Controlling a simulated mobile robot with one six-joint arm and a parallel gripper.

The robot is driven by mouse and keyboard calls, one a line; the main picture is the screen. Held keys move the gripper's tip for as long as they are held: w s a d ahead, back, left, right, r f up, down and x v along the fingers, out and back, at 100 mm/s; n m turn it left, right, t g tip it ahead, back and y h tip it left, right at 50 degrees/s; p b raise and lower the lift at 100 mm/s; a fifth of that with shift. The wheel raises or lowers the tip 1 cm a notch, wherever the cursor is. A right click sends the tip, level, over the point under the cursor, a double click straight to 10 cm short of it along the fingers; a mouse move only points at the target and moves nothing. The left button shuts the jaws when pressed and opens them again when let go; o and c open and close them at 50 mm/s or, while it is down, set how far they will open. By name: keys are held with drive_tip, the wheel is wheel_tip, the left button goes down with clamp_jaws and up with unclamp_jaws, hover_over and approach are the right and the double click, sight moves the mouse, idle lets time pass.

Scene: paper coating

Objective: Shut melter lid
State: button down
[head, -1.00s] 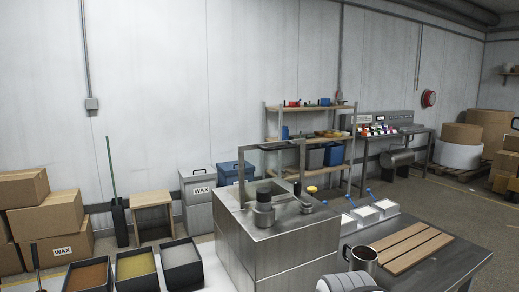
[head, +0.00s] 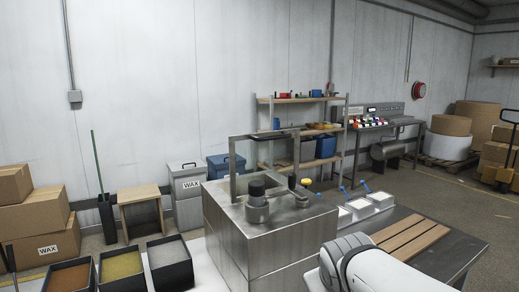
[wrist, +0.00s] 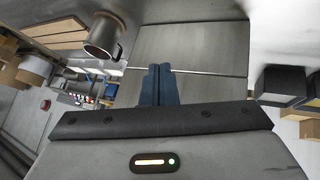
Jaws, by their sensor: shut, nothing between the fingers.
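The melter (head: 262,245) is a brushed steel box left of the workbench in the head view. On its top, an upright metal frame (head: 233,165) with a dark top bar rises at the back; I take it to be the raised lid, though its hinge is unclear. A dark-capped cylinder (head: 257,203) stands on the top in front of it. My gripper (wrist: 161,70) shows in the wrist view with its two blue fingers together and empty. Flat steel panels, probably the melter's side, lie beyond the fingertips.
A metal mug (wrist: 103,37) shows at upper left in the wrist view. A workbench (head: 455,250) with wooden slats (head: 412,238) and small white trays (head: 365,205) is to the melter's right. Several dark bins (head: 170,262) stand to its left. Shelving (head: 300,98) is behind.

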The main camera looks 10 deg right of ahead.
drive_tip(key=w+d+r+n+t+b, duration=0.35)
drive_tip(key=w+r+n+t, duration=0.4)
drive_tip(key=w+r, duration=0.4)
drive_tip(key=w+a+r+n+t+y+b, duration=0.2)
drive_tip(key=a+r+n+t+y, duration=0.2)
drive_tip(key=r+n+y, duration=0.7)
drive_tip(key=w+a+n+h+p, duration=0.1)
drive_tip(key=w+a, duration=0.4)
drive_tip(key=w, duration=0.7)
drive_tip(key=shift+w+r+h+p, duration=0.15)
drive_tip(key=shift+h+p, duration=0.15)
drive_tip(key=shift+p, duration=0.2)
drive_tip(key=shift+d+n, duration=0.1)
drive_tip(key=shift+n, duration=0.15)
